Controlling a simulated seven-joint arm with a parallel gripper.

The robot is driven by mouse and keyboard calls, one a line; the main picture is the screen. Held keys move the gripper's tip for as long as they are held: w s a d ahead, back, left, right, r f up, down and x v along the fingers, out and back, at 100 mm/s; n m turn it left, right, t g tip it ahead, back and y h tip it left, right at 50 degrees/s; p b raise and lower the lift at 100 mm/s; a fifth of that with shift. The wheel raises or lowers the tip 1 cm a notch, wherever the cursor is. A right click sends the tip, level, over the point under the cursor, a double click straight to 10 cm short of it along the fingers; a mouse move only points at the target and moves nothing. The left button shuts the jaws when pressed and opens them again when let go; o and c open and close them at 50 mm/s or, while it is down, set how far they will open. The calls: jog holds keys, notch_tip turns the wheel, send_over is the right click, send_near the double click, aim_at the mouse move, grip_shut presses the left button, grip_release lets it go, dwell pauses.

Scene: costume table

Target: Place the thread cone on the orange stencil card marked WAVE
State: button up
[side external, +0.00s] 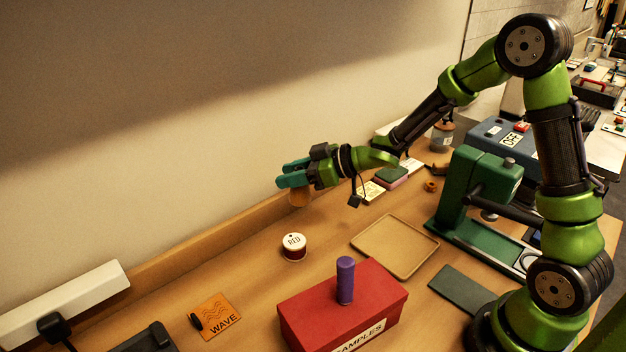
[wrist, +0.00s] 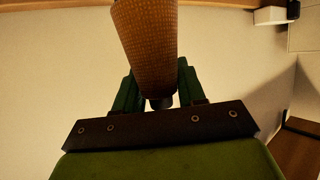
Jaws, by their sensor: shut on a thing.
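An orange-brown, textured thread cone (wrist: 147,45) is held between the fingers of my gripper (wrist: 160,90) in the wrist view. Its narrower end with a dark tip lies between the fingers. In the side external view my gripper (side external: 284,174) is raised above the back of the table near the wall, and a small tan part of the cone (side external: 299,198) shows below the fingers. The orange stencil card marked WAVE (side external: 217,312) lies flat at the front left, well away from the gripper. No cone stands on it.
A small dark object (side external: 195,321) sits at the card's left edge. A red SAMPLES box (side external: 310,309) with a purple cylinder (side external: 345,281) is right of the card. An empty tan tray (side external: 428,258) lies behind it.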

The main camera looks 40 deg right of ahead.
jog(key=s+a+n+g+y, duration=0.2)
jog(key=a+n+g+y, duration=0.1)
jog(key=a, duration=1.2)
jog(key=n+g+y, duration=0.1)
jog(key=n+g, duration=0.1)
jog(key=n, duration=0.1)
send_over(205, 317)
notch_tip(205, 317, down, 9)
jog(key=shift+f, duration=0.1)
jog(key=shift+f, duration=0.1)
jog(key=o, duration=1.1)
jog(key=shift+c, duration=0.2)
